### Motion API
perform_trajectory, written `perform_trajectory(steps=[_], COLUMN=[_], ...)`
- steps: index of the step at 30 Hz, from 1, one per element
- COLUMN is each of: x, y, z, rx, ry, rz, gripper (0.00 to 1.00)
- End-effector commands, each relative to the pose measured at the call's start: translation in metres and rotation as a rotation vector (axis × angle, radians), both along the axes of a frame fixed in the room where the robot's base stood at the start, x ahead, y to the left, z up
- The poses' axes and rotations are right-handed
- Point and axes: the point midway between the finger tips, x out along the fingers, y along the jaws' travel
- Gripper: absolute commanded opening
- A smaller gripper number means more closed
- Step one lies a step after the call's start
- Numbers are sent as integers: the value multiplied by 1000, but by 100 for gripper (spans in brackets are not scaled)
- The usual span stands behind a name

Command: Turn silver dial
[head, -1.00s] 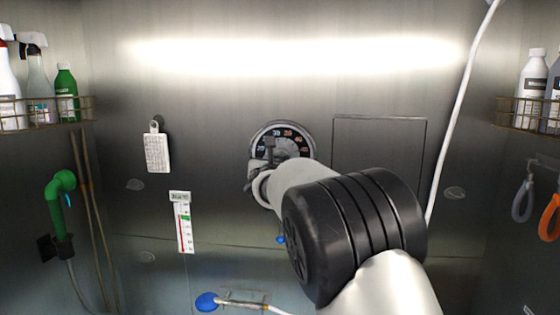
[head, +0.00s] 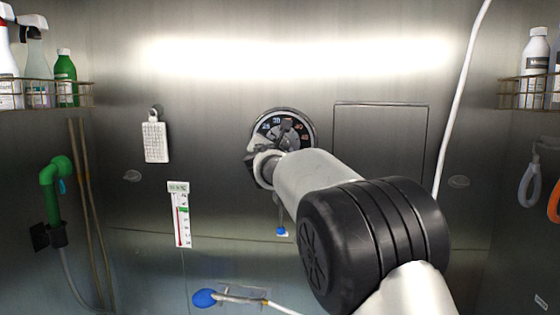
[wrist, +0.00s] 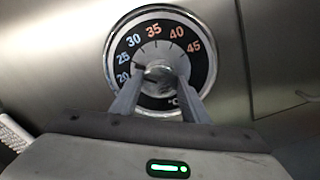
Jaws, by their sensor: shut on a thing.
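The silver dial (wrist: 157,52) is a round metal knob inside a black ring marked 20 to 45 and °C. It fills the upper middle of the wrist view and is mounted on the steel wall. In the head view, the upper part of the dial (head: 284,126) shows above my wrist. My gripper (wrist: 160,84) is shut on the dial's central knob, with one finger on each side. In the head view, my arm and wrist hide the lower part of the dial and most of the grip. The exact pointer setting is unclear.
Bottle racks stand on both side walls. A green nozzle (head: 52,190) is at left, and a white hose (head: 458,90) runs down at right.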

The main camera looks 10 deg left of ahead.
Motion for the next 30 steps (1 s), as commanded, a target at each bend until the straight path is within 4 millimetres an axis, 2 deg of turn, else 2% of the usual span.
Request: perform_trajectory(steps=[2,30], x=[0,0], y=[0,2], z=[-6,-1], rx=[75,922], ry=[-2,0], rz=[0,1], gripper=[19,19])
